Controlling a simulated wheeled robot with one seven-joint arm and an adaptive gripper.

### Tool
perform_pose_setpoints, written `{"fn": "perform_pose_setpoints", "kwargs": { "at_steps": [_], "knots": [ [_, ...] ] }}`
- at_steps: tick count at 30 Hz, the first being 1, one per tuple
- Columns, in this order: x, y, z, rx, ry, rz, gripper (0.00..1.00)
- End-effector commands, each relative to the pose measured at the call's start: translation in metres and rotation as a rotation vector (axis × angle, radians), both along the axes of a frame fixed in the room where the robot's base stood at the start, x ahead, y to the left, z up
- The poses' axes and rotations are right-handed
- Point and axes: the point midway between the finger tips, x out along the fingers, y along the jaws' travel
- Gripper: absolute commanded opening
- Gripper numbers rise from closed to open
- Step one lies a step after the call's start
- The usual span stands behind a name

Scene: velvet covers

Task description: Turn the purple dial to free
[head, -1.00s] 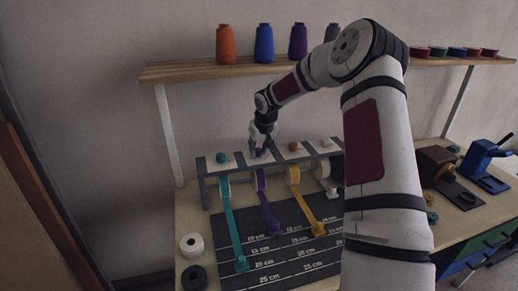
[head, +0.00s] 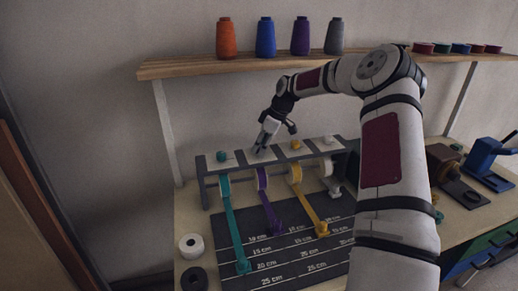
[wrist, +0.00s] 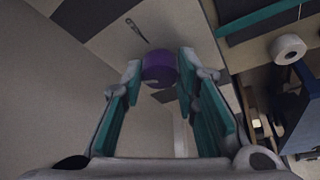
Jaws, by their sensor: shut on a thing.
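The purple dial (wrist: 158,69) sits on the pale top of the rack and shows between my fingertips in the wrist view. In the head view it is mostly hidden by my gripper (head: 263,146), which reaches down onto the rack at a tilt. The teal-padded fingers of my gripper (wrist: 158,75) are shut on the dial from both sides. A purple ribbon (head: 269,205) hangs from its spool below that part of the rack. A thin dark mark (wrist: 137,31) lies on the panel beside the dial. I cannot read the dial's setting.
A teal knob (head: 222,157) and a yellow knob (head: 296,145) stand on the rack (head: 203,190) either side. A shelf (head: 190,66) with thread cones runs above. A dark measuring mat (head: 240,275) lies in front, with a white roll (head: 191,246) at left.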

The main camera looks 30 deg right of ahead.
Motion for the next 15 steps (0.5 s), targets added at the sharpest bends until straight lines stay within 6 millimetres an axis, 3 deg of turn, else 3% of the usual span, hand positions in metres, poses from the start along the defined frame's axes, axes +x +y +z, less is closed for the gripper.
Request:
{"fn": "perform_pose_setpoints", "kwargs": {
  "at_steps": [15],
  "knots": [
    [0.0018, -0.0022, -0.0013, -0.002, 0.0, 0.291, 0.0]
  ]
}}
